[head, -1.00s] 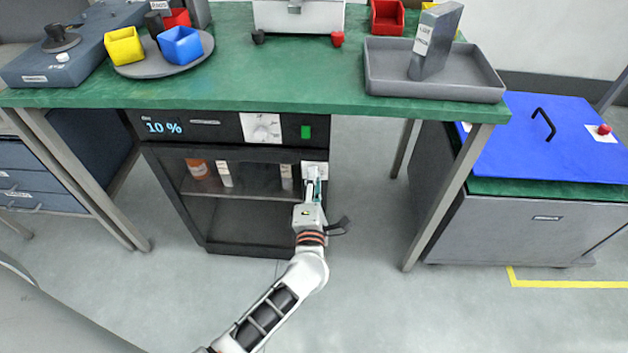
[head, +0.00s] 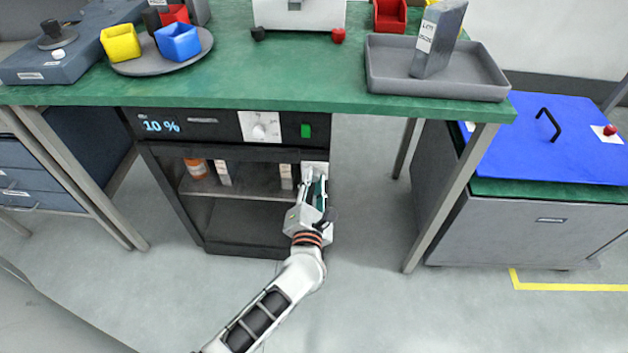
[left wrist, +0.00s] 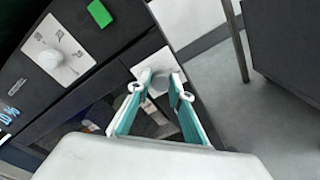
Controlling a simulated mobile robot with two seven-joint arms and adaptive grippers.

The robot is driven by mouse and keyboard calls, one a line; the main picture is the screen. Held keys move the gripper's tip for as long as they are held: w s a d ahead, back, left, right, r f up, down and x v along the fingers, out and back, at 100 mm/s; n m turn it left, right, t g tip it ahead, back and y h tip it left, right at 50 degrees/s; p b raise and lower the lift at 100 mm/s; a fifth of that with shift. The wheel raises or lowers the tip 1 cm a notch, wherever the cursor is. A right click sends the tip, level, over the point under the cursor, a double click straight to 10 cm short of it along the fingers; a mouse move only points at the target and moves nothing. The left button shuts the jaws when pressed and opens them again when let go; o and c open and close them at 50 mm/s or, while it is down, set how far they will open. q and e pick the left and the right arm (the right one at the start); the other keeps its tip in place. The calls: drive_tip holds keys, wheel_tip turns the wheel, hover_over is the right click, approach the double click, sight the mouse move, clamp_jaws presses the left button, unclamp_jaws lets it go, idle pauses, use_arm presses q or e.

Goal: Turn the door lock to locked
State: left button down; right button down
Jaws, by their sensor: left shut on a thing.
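The door lock is a small knob on a white plate (head: 316,166) at the upper right of the dark cabinet's door (head: 246,226). In the left wrist view the plate (left wrist: 167,61) shows behind the fingertips, with the grey knob (left wrist: 159,80) between them. My left gripper (head: 314,178) is shut on the lock knob, with its two teal-lined fingers (left wrist: 160,88) on either side of it. The fingers partly cover the knob, and I cannot read any lock marking. My right gripper is not in view.
A dial (head: 261,126), a green button (head: 306,131) and a "10 %" display (head: 161,126) sit above the door. The green bench top (head: 290,82) overhangs the cabinet. A bench leg (head: 452,197) stands to the right, with open floor between.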

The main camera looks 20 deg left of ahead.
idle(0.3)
use_arm(q)
drive_tip(key=c, duration=1.8)
unclamp_jaws()
drive_tip(key=v, duration=1.2)
